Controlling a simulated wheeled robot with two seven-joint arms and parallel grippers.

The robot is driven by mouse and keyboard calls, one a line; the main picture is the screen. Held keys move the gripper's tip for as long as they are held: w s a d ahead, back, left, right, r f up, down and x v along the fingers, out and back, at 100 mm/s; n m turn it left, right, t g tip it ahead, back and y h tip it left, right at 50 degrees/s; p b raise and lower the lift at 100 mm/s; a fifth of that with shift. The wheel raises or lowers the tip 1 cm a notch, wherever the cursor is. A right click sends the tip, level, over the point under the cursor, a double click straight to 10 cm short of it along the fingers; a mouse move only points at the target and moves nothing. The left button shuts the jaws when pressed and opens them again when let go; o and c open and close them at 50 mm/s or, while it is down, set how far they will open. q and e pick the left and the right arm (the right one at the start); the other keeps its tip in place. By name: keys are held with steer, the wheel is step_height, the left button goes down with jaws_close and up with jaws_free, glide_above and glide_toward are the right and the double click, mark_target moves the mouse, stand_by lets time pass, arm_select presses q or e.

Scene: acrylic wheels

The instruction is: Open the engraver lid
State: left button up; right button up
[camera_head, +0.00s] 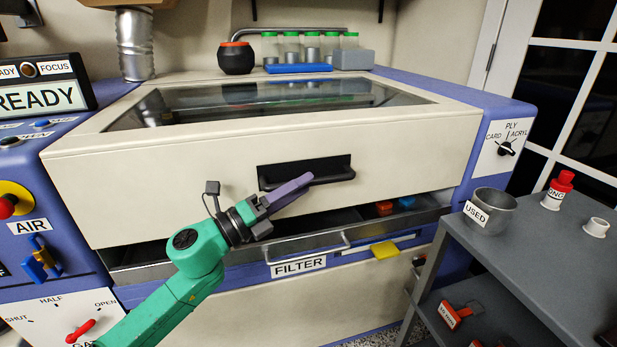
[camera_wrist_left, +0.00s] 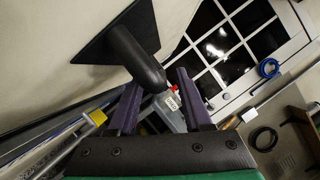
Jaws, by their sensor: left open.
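The engraver lid (camera_head: 240,160) is a large cream cover with a dark window on top, and it looks down. A black handle (camera_head: 335,171) sticks out from a dark plate on its front face. In the left wrist view the handle (camera_wrist_left: 140,58) reaches toward the space between the two open fingertips (camera_wrist_left: 160,84). I cannot tell whether the fingers touch it. My right gripper is not in view.
A grey cart (camera_head: 540,245) with a USED cup (camera_head: 489,211) stands at the right. Controls, including an AIR panel (camera_head: 33,226), are at the left.

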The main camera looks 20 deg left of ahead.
arm_select(q)
steer(key=x, duration=0.2)
steer(key=shift+w+d, duration=0.2)
steer(key=shift+w, duration=0.1)
jaws_close()
stand_by(1.2)
